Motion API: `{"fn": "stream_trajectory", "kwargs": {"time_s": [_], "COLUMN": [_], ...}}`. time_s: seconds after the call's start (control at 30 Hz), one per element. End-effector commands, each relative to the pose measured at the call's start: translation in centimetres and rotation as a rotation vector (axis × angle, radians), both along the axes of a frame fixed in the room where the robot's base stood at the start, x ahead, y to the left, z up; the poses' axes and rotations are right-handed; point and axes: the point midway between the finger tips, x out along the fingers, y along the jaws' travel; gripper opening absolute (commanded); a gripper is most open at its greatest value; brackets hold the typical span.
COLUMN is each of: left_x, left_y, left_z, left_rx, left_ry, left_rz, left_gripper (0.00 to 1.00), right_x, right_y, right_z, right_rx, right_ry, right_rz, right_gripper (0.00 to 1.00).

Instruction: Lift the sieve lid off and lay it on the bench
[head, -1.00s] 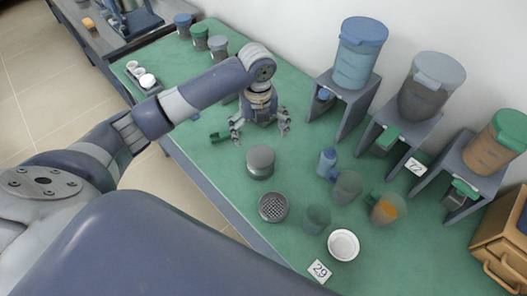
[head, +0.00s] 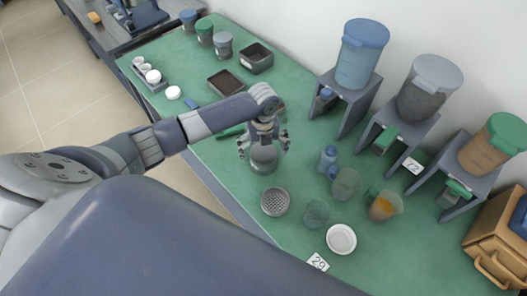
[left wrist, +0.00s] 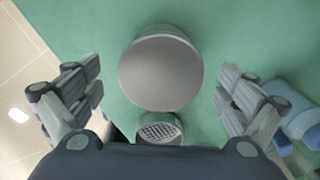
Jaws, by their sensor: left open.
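The sieve lid (head: 264,157) is the plain grey round top of a short grey cylinder on the green bench (head: 222,160). In the left wrist view the lid (left wrist: 160,72) is a large smooth disc near the middle. My left gripper (head: 263,148) is over it, open, with fingers at both sides. In the left wrist view wide gaps separate the fingers from the lid. The seam between lid and sieve cannot be made out. A separate round mesh sieve (head: 275,201) lies on the bench just in front. My right gripper is not in view.
A blue-capped bottle (head: 328,160), several beakers (head: 346,183) and a white dish (head: 341,239) stand to the right. Hoppers on stands (head: 361,55) line the wall. Dark trays (head: 226,82) lie behind my arm. Some bare bench shows left of the mesh sieve.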

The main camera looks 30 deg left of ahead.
Motion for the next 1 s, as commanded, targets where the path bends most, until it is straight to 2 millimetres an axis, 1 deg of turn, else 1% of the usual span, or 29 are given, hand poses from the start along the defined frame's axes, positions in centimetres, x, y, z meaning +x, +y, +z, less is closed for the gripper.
{"fn": "stream_trajectory", "kwargs": {"time_s": [0.2, 0.37, 0.4, 0.43, 0.8, 1.0], "left_x": [0.0, 0.0, 0.0, 0.0, 0.1, 0.2], "left_y": [0.0, 0.0, 0.0, 0.0, 0.0, 0.0], "left_z": [-0.1, -0.1, -0.1, -0.1, 0.0, 1.1], "left_rx": [0.0, 0.0, 0.0, 0.0, -0.001, -0.001], "left_ry": [-0.001, -0.001, -0.001, -0.001, -0.002, -0.006], "left_rz": [-0.001, 0.0, 0.0, 0.0, 0.0, -0.001], "left_gripper": [0.97, 0.61, 0.52, 0.49, 0.49, 0.49], "right_x": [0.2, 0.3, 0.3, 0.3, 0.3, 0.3], "right_y": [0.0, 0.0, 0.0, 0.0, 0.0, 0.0], "right_z": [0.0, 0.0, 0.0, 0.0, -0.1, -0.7], "right_rx": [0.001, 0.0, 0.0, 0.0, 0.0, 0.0], "right_ry": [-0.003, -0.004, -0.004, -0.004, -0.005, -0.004], "right_rz": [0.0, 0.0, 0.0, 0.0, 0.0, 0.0], "right_gripper": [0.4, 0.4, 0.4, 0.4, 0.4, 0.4]}}
